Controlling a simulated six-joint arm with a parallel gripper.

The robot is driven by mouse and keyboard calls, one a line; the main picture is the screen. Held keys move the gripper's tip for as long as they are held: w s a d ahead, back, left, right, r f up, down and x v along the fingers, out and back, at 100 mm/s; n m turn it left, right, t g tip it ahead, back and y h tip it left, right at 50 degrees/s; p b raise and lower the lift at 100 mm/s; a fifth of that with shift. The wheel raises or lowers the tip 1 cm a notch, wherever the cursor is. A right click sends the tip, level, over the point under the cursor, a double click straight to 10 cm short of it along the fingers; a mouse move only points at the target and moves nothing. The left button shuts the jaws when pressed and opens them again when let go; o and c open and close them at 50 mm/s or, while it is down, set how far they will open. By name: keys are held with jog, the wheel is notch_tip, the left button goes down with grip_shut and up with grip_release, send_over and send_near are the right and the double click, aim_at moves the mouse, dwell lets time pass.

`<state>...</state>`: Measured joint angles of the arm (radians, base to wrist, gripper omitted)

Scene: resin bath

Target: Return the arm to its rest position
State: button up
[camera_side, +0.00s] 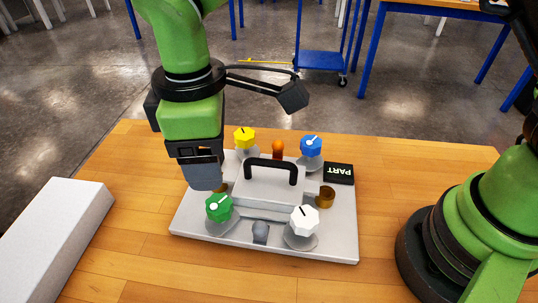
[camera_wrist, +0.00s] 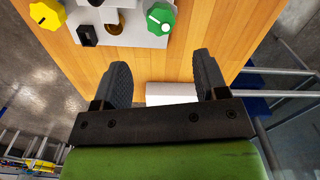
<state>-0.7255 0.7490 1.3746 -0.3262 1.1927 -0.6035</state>
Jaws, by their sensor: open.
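My gripper (camera_side: 200,172) hangs over the left side of the grey panel (camera_side: 190,228) in the side view, near the green knob. In the wrist view my gripper (camera_wrist: 163,72) shows two dark fingers spread apart with nothing held between them. The panel's lid (camera_side: 252,190) lies in its middle under a black arched handle (camera_side: 271,165). Around it are a yellow knob (camera_side: 244,137), a blue knob (camera_side: 311,146), a green knob (camera_side: 218,207) and a white knob (camera_side: 303,220). The side view hides the panel's left edge partly behind my gripper.
A black block marked PART (camera_side: 339,173) sits at the panel's right, near a brass cup (camera_side: 325,197). A long white box (camera_side: 55,238) lies at the wooden table's left. My green base stands at the right. Bare wood lies in front of the panel.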

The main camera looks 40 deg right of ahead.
jog(key=s+d+r+m+t+y, duration=0.25)
jog(key=d+r+m, duration=0.45)
jog(key=d+r, duration=0.65)
jog(key=s+d+m+t, duration=0.4)
jog(key=s+d+m, duration=0.4)
jog(key=s, duration=0.3)
jog(key=shift+s+d+r+m+t, duration=0.25)
jog(key=shift+d+r+m+t, duration=0.1)
jog(key=shift+d, duration=0.1)
